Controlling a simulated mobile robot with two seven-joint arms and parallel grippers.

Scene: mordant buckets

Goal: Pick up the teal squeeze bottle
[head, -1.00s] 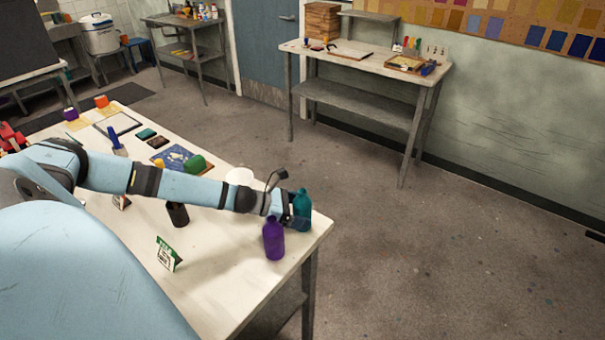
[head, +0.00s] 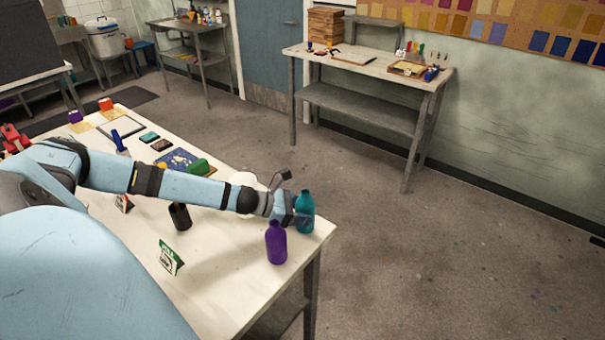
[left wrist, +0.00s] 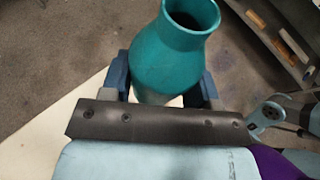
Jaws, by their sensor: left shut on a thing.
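The teal squeeze bottle (head: 305,212) stands upright at the far right corner of the white table (head: 230,290). In the left wrist view the bottle (left wrist: 176,50) sits between the two dark blue fingers, its open neck toward the camera. My left gripper (head: 296,216) is shut on the bottle from its left side. Its fingers (left wrist: 165,85) show on both sides of the bottle. I cannot tell whether the bottle's base touches the table. My right gripper is not in view.
A purple bottle (head: 276,243) stands close in front of the teal one. A black bottle (head: 180,216), a green-and-white card (head: 170,258) and a green object (head: 198,167) are also on the table. A workbench (head: 365,65) stands at the back wall. Floor to the right is clear.

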